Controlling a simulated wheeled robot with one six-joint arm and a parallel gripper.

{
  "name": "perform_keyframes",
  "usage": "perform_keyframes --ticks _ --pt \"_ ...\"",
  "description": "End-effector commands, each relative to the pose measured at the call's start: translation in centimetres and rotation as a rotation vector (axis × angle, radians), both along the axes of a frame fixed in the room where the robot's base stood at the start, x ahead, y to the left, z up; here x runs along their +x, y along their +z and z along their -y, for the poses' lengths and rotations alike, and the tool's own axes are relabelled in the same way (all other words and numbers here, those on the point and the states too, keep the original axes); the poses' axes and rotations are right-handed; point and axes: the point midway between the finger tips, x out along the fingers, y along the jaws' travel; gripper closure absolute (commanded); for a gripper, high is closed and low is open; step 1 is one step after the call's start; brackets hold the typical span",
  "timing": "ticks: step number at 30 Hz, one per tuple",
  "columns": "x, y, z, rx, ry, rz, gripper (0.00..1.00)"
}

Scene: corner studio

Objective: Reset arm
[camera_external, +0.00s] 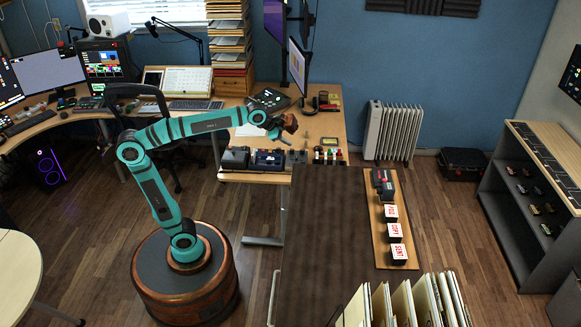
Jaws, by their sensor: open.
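My teal arm rises from a round wooden base and reaches to the right, over the near edge of the desk. My gripper (290,123) is at the arm's end, above the small items at the desk's front corner.
The curved desk (332,124) runs along the back wall with monitors and paper stacks. A dark table (325,235) stands in front, with a wooden board (378,240) holding red-and-white stamp blocks (398,252). Upright folders (405,305) fill its near end. A radiator (393,132) stands behind.

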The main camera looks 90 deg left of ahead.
Motion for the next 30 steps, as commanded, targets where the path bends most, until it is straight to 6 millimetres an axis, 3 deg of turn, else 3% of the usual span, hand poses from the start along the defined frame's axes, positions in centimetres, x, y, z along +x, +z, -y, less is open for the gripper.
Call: perform_keyframes --ticks 3,15,24,30 --pt "-2.2 0.6 3.3 -0.018 0.003 0.091 0.53" --pt "-10.1 1.1 12.1 -0.134 0.002 0.396 0.53" --pt "-16.7 0.0 17.2 -0.273 -0.026 0.615 0.53" --pt "-20.8 -1.2 19.5 -0.375 -0.053 0.737 0.53"
